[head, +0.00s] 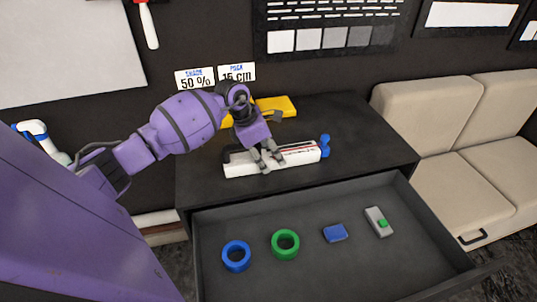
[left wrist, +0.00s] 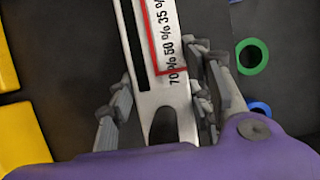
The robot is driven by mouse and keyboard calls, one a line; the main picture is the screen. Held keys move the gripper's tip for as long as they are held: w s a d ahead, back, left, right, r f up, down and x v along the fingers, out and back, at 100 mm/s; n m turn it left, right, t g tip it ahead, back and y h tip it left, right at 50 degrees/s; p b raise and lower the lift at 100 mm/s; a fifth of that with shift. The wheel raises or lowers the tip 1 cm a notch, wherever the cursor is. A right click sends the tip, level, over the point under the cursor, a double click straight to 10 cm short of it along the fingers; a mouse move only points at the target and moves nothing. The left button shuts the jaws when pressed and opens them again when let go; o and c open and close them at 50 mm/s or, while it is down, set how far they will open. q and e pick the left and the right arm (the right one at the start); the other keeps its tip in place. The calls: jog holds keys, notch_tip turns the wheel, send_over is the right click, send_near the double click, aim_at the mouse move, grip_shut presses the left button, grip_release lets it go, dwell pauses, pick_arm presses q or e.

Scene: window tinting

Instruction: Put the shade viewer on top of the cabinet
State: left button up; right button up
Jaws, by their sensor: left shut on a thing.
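The shade viewer (head: 300,154) is a long white bar with a red-edged label, a dark grip part at its left end and a blue part at its right end. It is over the cabinet top (head: 345,120), near the front edge above the open drawer. I cannot tell if it touches the surface. My left gripper (head: 267,159) comes down from above and is shut across its middle. In the left wrist view the viewer (left wrist: 160,95) lies between the fingers (left wrist: 162,108), with percent marks showing. My right gripper is not in view.
The open drawer (head: 330,275) holds a blue ring (head: 236,268), a green ring (head: 285,256), a blue block (head: 335,233) and a grey piece with a green button (head: 376,222). A yellow object (head: 277,104) lies at the back of the cabinet top. A beige sofa (head: 420,125) stands right.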

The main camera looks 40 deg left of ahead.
pick_arm(q)
jog(key=shift+r, duration=0.1)
jog(key=o, duration=1.6)
jog(key=v, duration=1.2)
